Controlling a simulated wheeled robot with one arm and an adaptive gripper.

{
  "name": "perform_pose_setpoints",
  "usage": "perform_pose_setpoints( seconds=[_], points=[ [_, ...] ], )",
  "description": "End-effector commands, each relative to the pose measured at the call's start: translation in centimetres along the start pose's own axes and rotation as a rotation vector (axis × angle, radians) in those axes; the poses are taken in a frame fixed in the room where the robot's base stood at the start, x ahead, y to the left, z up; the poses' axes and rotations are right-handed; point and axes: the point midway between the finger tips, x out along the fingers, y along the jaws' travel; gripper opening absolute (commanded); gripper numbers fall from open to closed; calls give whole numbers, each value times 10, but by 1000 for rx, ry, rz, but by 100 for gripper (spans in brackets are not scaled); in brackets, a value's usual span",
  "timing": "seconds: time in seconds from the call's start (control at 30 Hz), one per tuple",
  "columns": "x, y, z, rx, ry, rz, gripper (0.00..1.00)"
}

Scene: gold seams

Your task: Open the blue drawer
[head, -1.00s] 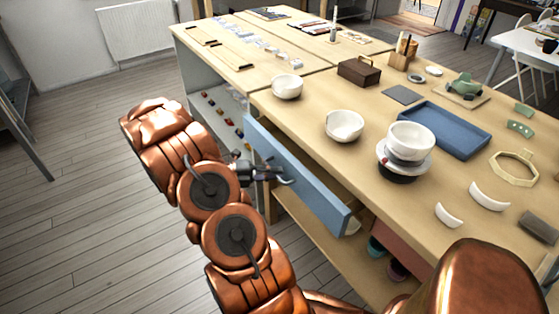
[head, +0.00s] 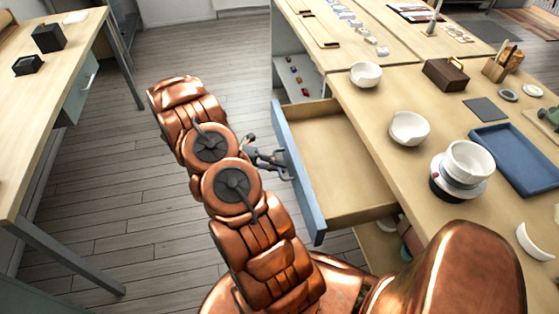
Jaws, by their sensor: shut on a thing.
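The blue drawer (head: 298,168) stands pulled well out of the workbench, and its bare wooden inside (head: 345,165) shows. The drawer looks empty in the part I can see. My gripper (head: 284,168) is at the outer side of the blue front, shut on the drawer's handle. The handle itself is mostly hidden by the fingers. My copper-coloured arm reaches up from the bottom of the view to the left of the drawer.
The workbench top (head: 385,90) holds white bowls (head: 408,128), a stacked bowl (head: 468,163), a blue tray (head: 520,155) and a wooden box (head: 446,74). Another table (head: 60,95) stands at the left. Wooden floor (head: 150,235) is clear between them.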

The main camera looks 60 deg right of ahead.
Motion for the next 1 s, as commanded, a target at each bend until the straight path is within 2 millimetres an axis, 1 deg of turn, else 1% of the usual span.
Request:
perform_pose_setpoints(
  seconds=[0.43,0.47,0.67,0.7,1.0],
  points=[
    [-2,1,-1,1,5,1,0],
    [-2,1,-1,1,5,1,14],
    [-2,1,-1,1,5,1,35],
    [-2,1,-1,1,5,0,37],
    [-3,0,-1,1,5,0,37]
  ],
)
